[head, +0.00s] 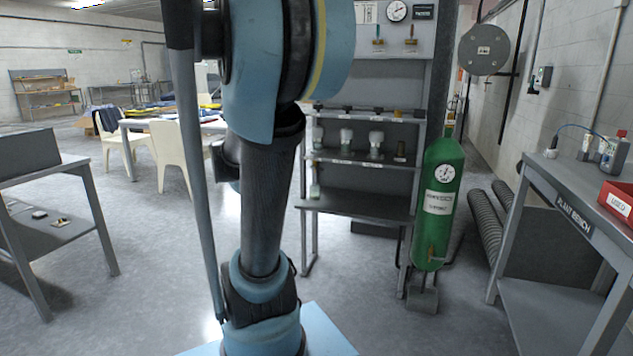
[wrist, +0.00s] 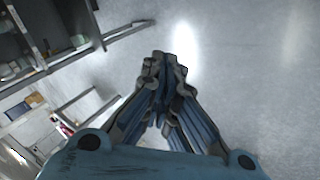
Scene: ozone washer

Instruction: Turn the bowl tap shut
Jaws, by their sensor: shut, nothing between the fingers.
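My gripper (wrist: 165,65) is in the middle of the wrist view, its fingers together and empty above bare floor. It does not show in the head view, where my arm stands in front. I cannot tell which fitting is the bowl tap. Two small brass-coloured fittings, a left one (head: 378,43) and a right one (head: 411,43), are on the panel above the grey rack. A green cylinder (head: 440,200) with a round gauge (head: 444,175) stands right of the rack, with a small brass fitting (head: 431,254) low on its front. My gripper touches none of these.
The grey rack (head: 370,207) holds several jars behind my arm. The plant bench (head: 575,198) with a red bin (head: 618,199) is at the right, near thick grey hoses (head: 487,228). A grey table (head: 40,182) is at the left, with cream chairs behind. Floor between is clear.

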